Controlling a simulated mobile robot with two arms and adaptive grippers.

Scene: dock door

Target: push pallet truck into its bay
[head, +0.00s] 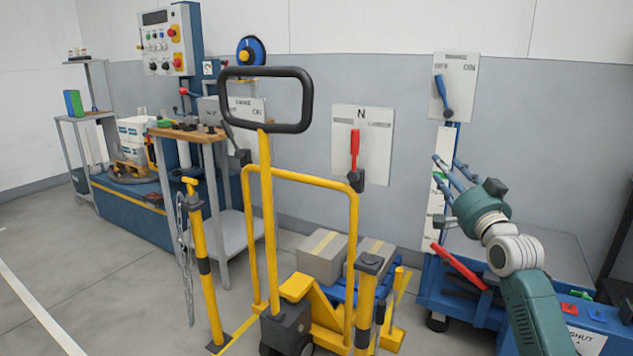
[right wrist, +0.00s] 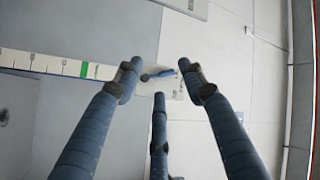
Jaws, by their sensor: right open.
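The yellow pallet truck (head: 297,287) stands in the middle foreground of the head view. Its black loop handle (head: 267,72) rises upright on a yellow shaft. Grey boxes (head: 322,256) with a yellow stripe sit behind its mast, on a blue pallet (head: 345,292). A yellow hoop frame stands around the shaft. My right gripper (head: 447,182) is open and empty, right of the truck and well apart from its handle. Its spread fingers (right wrist: 158,86) show in the right wrist view with nothing between them. My left gripper is not in view. I cannot make out which floor area is the bay.
Yellow posts (head: 205,265) with a chain stand close on the truck's left and right. A workbench (head: 187,133) and a control panel (head: 164,42) are behind left. A red lever (head: 355,150) and a blue lever (head: 440,92) are on the wall. Left foreground floor is clear.

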